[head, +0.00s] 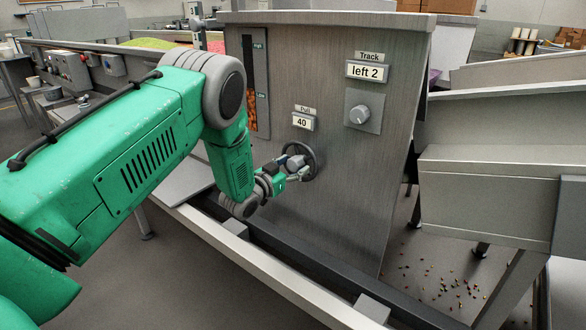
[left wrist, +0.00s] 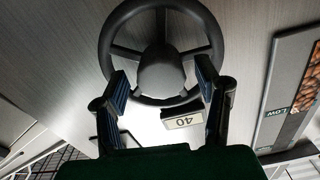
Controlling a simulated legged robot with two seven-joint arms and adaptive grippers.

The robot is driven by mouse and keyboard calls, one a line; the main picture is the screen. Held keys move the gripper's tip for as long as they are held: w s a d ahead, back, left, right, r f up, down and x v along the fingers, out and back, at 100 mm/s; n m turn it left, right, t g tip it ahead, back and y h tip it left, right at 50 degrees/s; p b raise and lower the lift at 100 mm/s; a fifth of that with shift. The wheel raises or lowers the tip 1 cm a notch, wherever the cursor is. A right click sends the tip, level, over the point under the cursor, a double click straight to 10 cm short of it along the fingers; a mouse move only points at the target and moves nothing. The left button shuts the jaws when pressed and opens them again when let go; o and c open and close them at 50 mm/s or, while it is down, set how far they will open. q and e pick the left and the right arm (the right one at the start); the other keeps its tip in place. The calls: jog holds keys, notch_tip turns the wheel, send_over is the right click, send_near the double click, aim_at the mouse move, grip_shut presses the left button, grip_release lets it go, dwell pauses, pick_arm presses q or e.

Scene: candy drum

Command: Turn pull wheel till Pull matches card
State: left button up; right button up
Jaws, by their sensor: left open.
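The dark pull wheel (head: 314,159) is mounted on the grey metal panel under the Pull display (head: 302,122), which reads 40. My left gripper (head: 294,167) is at the wheel, partly covering it. In the left wrist view, the wheel (left wrist: 112,30) shows its round hub and spokes. The open fingers of my left gripper (left wrist: 161,78) stand apart on either side of the hub, over the rim's near part; whether they touch it I cannot tell. The Pull display (left wrist: 184,121) appears upside down there. I cannot make out a card. My right gripper is not in view.
A Track display (head: 367,71) reads left 2, above a round knob (head: 360,114). A level gauge (head: 256,85) marked High and Low shows brown candy. Grey chutes (head: 500,170) stand at right. A metal rail (head: 280,270) runs below the panel. Candies lie scattered on the floor.

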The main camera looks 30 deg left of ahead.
pick_arm(q)
jog(key=shift+c, duration=0.4)
jog(key=shift+a, duration=0.1)
jog(key=c, duration=1.1)
